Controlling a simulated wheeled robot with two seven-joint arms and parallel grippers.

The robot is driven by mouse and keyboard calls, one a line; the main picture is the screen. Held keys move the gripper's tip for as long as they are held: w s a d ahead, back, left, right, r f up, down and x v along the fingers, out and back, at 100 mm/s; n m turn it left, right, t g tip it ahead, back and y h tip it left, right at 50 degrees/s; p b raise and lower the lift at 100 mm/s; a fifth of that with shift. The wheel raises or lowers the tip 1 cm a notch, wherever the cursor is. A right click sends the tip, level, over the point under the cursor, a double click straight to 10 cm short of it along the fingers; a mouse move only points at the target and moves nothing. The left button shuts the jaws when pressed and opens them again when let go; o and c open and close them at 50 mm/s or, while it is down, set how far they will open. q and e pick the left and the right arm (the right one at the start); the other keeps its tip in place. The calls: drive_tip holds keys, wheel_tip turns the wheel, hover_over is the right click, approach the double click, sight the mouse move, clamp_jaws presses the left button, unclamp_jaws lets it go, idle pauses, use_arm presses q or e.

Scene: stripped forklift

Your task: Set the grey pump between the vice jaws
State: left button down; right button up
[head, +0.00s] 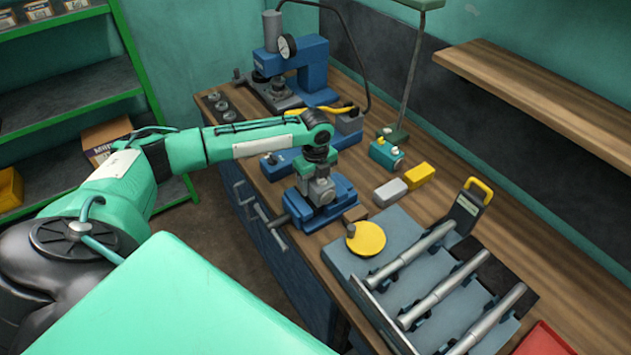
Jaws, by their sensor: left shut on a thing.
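My left arm reaches in from the left, and its gripper (318,170) points down over the blue vice (338,213) on the wooden bench. The gripper is shut on the grey pump (321,190), which is upright at the vice's jaw area. The gripper and wrist cover the pump's top. From this angle I cannot tell whether the pump rests on the vice or hangs slightly above it, nor whether the jaws touch it. My right gripper is not in view.
A blue press with a gauge (300,65) stands behind. A grey tray (352,262) with several metal cylinders and a yellow disc (366,239) lies at front right. Grey (390,191) and yellow (419,174) blocks sit right of the vice. A wooden shelf (540,95) overhangs the right.

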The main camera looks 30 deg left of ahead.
use_arm(q)
drive_tip(key=shift+f, duration=0.7)
drive_tip(key=shift+s+f, duration=0.1)
drive_tip(key=shift+f, duration=0.15)
idle(0.4)
